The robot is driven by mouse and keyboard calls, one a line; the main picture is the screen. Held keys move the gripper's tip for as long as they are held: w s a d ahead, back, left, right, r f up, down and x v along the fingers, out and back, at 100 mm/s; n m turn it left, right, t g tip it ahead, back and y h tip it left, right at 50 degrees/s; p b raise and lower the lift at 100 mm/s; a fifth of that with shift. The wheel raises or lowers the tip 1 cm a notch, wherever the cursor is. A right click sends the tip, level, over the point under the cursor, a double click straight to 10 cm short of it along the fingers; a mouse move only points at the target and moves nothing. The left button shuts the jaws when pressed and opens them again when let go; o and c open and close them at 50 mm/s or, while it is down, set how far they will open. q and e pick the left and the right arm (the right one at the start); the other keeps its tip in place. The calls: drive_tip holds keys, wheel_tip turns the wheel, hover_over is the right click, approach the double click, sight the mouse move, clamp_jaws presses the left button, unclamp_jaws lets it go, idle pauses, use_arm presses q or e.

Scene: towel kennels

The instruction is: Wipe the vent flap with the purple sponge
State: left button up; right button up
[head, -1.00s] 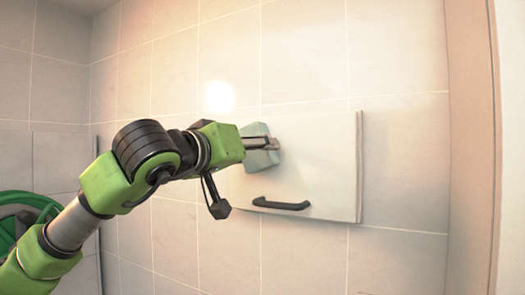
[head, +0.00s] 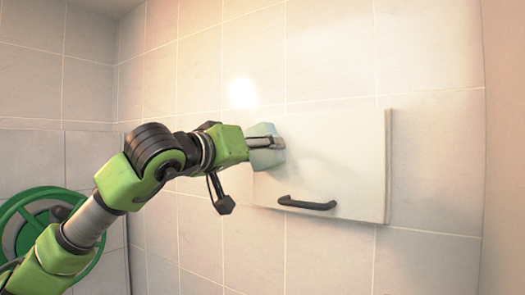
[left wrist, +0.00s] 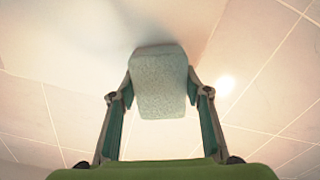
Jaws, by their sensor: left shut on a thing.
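The vent flap (head: 345,165) is a pale, flat panel on the tiled wall, with a dark bar handle (head: 306,203) along its lower part. My left gripper (head: 272,142) is shut on a pale blue-green sponge (head: 263,130); no purple sponge is in view. The sponge is at the flap's upper left edge and appears to be against it, though I cannot tell the contact for sure. In the left wrist view the sponge (left wrist: 158,85) sits between both fingers, its near face uncovered. My right gripper is not in view.
A green hose reel (head: 28,215) is on the left, behind my left arm. The tiled wall (head: 430,150) is bare around the flap. A bright spot of light shows on the tiles above the gripper.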

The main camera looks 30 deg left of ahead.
use_arm(q)
drive_tip(key=shift+s+a, duration=0.1)
drive_tip(key=shift+s, duration=0.6)
drive_tip(key=shift+s+a+b, duration=0.2)
drive_tip(key=shift+s+b, duration=0.05)
drive_tip(key=shift+s, duration=0.9)
drive_tip(key=shift+s+a+b, duration=0.15)
drive_tip(key=shift+s+b, duration=0.1)
drive_tip(key=shift+s, duration=0.85)
drive_tip(key=s, duration=0.3)
drive_tip(key=shift+a, duration=0.2)
